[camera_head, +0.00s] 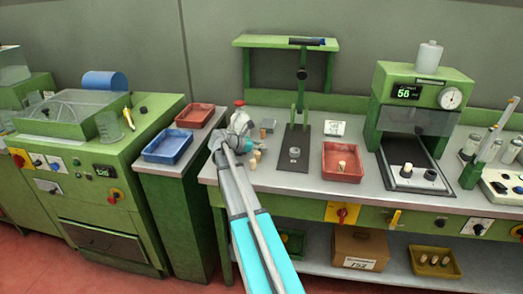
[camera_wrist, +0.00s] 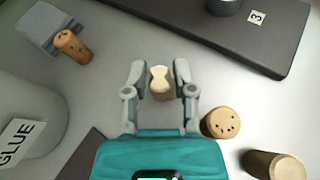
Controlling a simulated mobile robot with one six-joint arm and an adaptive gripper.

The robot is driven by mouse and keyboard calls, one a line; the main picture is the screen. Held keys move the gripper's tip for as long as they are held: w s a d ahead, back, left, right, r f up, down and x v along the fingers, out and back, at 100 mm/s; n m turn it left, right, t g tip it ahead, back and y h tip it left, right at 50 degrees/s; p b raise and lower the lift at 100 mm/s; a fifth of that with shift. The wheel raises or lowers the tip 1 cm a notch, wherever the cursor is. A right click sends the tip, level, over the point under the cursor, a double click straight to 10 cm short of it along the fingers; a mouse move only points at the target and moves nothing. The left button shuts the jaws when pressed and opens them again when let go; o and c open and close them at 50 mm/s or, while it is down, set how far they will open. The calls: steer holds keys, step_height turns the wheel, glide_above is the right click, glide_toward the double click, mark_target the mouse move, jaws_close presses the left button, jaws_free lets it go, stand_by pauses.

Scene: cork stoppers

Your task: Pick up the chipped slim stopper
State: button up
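In the wrist view a pale slim stopper (camera_wrist: 160,82) with a notched, chipped-looking outline stands between the fingertips of my gripper (camera_wrist: 159,76). The fingers are apart on either side of it, with a narrow gap showing. A round speckled stopper (camera_wrist: 221,122) is just right of the right finger. A thicker tan stopper (camera_wrist: 273,165) is at the lower right, and a brown stopper (camera_wrist: 73,46) lies at the upper left. In the head view my gripper (camera_head: 243,142) is over the left end of the bench, and my arm hides part of the area.
A glue container (camera_wrist: 30,120) is left of my gripper, and a dark base plate (camera_wrist: 250,35) lies beyond it. A blue tray (camera_head: 167,147) is on the left.

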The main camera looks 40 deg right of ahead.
steer(key=shift+c, duration=0.7)
steer(key=shift+r, duration=0.2)
steer(key=shift+r+p, duration=0.8)
steer(key=shift+p, duration=0.2)
steer(key=s+a+r+p, duration=0.1)
steer(key=s+r+p, duration=1)
steer(key=s, duration=0.3)
steer(key=shift+a, duration=0.1)
